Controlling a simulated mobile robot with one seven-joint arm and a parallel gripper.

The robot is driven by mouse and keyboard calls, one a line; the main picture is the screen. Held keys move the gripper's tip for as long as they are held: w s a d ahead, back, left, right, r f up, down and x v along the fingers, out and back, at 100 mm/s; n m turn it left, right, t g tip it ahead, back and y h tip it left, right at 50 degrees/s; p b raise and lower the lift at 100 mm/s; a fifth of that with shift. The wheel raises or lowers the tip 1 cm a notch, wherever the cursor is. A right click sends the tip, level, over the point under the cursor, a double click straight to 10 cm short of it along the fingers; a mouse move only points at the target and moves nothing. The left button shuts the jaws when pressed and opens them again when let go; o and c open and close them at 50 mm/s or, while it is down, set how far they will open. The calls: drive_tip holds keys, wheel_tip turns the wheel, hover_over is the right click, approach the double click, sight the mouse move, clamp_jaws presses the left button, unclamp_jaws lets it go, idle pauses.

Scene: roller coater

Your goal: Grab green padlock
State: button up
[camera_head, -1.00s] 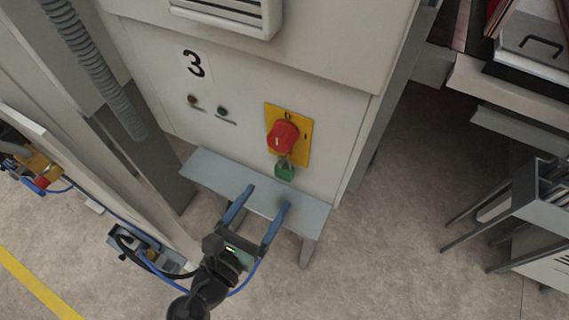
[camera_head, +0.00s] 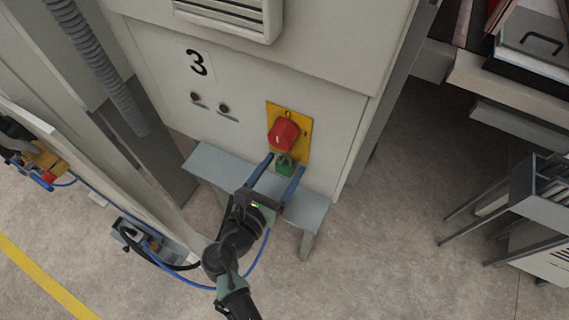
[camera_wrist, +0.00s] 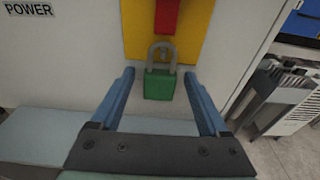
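The green padlock (camera_head: 285,170) hangs by its grey shackle below the red rotary switch (camera_head: 283,134) on a yellow plate (camera_head: 305,125). In the wrist view the padlock (camera_wrist: 159,84) is upright, near the middle, between the ends of the two blue fingers. My gripper (camera_head: 286,163) is open, with one finger on each side of the padlock. In the wrist view (camera_wrist: 160,82) a gap shows between each finger and the padlock body. I cannot tell how far the fingertips reach past it in depth.
The switch is on a pale cabinet (camera_head: 240,120) marked 3. A grey-blue shelf (camera_head: 215,165) juts out just below my gripper. A ridged hose (camera_head: 100,65) runs at the left. A metal rack (camera_head: 545,190) stands at the right, with open floor before it.

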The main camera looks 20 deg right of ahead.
clamp_jaws()
drive_tip(key=shift+r, duration=0.2)
